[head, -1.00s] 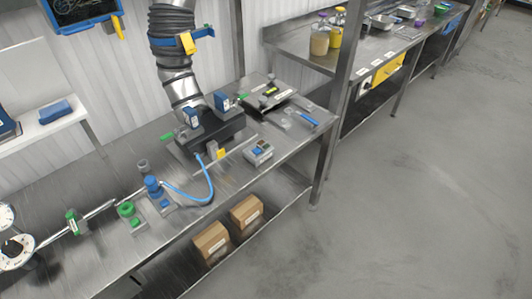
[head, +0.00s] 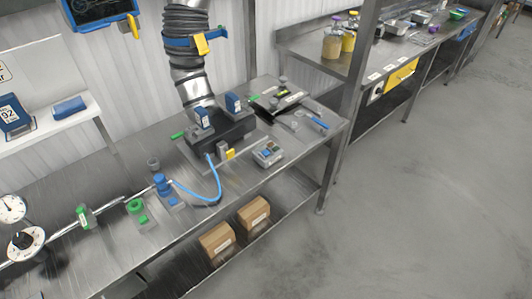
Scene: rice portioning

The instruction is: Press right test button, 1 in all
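A small grey box with coloured buttons (head: 268,153) sits on the metal workbench (head: 240,178), near its front edge and right end. Left of it is a dark block-shaped device (head: 222,132) with two upright blue units (head: 203,118) (head: 233,103) on top. A blue hose (head: 216,190) curves from this device to a blue fitting (head: 162,185). Further left stands a green round part (head: 136,206) with a small green block beside it. I cannot tell which part is the right test button; labels are too small to read. Neither gripper is in view.
A large grey duct (head: 188,50) comes down behind the device. Two cardboard boxes (head: 217,240) (head: 254,212) are on the lower shelf. Dials (head: 11,208) are at far left. The floor (head: 430,220) at right is clear.

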